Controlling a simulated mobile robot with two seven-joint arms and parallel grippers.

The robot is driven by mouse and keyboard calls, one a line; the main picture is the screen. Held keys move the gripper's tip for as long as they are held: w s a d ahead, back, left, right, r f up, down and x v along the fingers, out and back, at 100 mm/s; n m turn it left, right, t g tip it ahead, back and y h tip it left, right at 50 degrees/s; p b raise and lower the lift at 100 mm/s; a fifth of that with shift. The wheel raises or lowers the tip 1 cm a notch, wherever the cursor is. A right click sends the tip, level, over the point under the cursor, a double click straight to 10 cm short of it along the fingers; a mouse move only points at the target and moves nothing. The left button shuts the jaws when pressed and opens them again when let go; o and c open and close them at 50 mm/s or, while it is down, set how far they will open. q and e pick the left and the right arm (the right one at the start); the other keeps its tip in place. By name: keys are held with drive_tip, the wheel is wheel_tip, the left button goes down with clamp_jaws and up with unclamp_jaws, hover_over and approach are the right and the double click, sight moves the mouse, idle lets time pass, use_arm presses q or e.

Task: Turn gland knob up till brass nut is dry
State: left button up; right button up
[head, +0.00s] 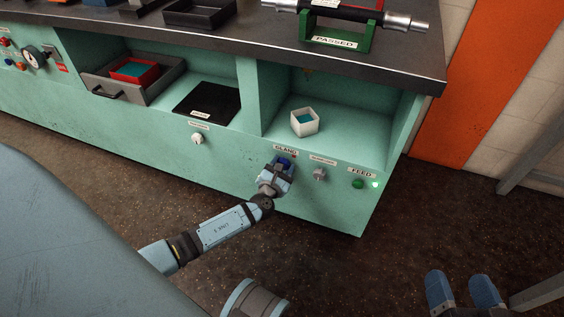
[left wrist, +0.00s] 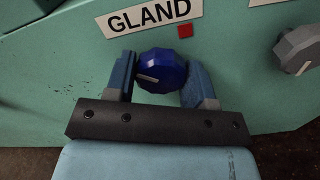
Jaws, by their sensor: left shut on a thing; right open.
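The blue faceted gland knob (left wrist: 162,72) is on the green bench front, under the GLAND label (left wrist: 150,15). Its white pointer line points left and slightly down, and a red square (left wrist: 185,31) sits up and right of it. My left gripper (head: 281,166) is shut on this knob, with one finger on either side in the left wrist view (left wrist: 163,80). In the head view the gripper mostly covers the knob. My right gripper (head: 464,291) is open and empty over the floor at the lower right. I cannot make out the brass nut clearly.
A grey knob (head: 319,174) and a green FEED button (head: 358,184) with a lit lamp (head: 375,184) are to the right.

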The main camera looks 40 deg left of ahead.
use_arm(q)
drive_tip(key=shift+m, duration=0.4)
use_arm(e)
drive_tip(key=shift+d+r+t, duration=0.1)
drive_tip(key=shift+r+t, duration=0.2)
drive_tip(key=shift+r, duration=0.4)
use_arm(q)
drive_tip(key=o, duration=0.9)
use_arm(e)
drive_tip(key=shift+r, duration=0.1)
use_arm(q)
drive_tip(key=p+v, duration=0.4)
drive_tip(key=v, duration=0.9)
drive_tip(key=shift+s, duration=0.35)
use_arm(e)
drive_tip(key=r+t, duration=0.1)
drive_tip(key=r, duration=0.1)
drive_tip(key=r+t, duration=0.1)
drive_tip(key=r, duration=0.2)
drive_tip(key=shift+d+r+m, duration=0.1)
drive_tip(key=shift+d+m, duration=0.1)
drive_tip(key=shift+m, duration=0.1)
use_arm(q)
drive_tip(key=shift+f, duration=0.1)
